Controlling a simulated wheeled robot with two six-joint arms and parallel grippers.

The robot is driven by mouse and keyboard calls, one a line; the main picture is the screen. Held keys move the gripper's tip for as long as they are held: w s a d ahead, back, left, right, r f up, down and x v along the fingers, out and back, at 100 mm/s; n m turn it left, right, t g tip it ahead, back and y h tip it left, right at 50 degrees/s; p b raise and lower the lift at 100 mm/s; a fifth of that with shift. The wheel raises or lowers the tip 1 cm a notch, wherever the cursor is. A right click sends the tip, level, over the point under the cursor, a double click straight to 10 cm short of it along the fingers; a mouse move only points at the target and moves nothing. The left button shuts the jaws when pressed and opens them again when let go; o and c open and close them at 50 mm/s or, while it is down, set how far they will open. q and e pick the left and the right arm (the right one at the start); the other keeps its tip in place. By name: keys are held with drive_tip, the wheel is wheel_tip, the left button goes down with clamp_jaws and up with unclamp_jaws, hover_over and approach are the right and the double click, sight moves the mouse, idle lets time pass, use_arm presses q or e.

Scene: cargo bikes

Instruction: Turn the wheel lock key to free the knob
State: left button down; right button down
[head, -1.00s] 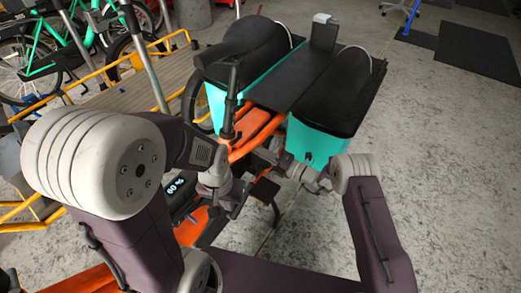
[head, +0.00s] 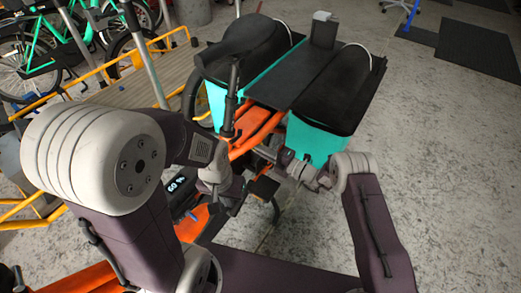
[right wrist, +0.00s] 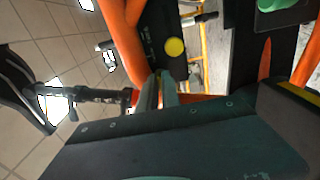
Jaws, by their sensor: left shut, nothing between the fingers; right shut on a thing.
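The orange cargo bike (head: 250,128) stands ahead of me. My right gripper (head: 279,157) reaches in from the right below the teal pannier and points left toward the bike's rear. In the right wrist view its narrow fingers (right wrist: 159,92) are shut, close to the orange frame. What they hold is small and mostly hidden; by its place it appears to be the wheel lock key. A round yellow disc (right wrist: 175,47) shows on a dark part just beyond the fingers; I cannot tell whether it is the knob. My left gripper (head: 232,206) is shut and empty, pointing down beside the bike.
Teal panniers (head: 314,140) with black covers flank the black rear rack (head: 285,80). A bike display (head: 178,186) lies close to my left gripper. A yellow-railed cargo bike (head: 120,75) stands at the left.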

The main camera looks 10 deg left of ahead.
drive_tip(key=c, duration=1.6)
unclamp_jaws()
drive_tip(key=shift+o, duration=0.2)
drive_tip(key=shift+d, duration=0.1)
drive_tip(key=p+v, duration=0.3)
drive_tip(key=v, duration=0.6)
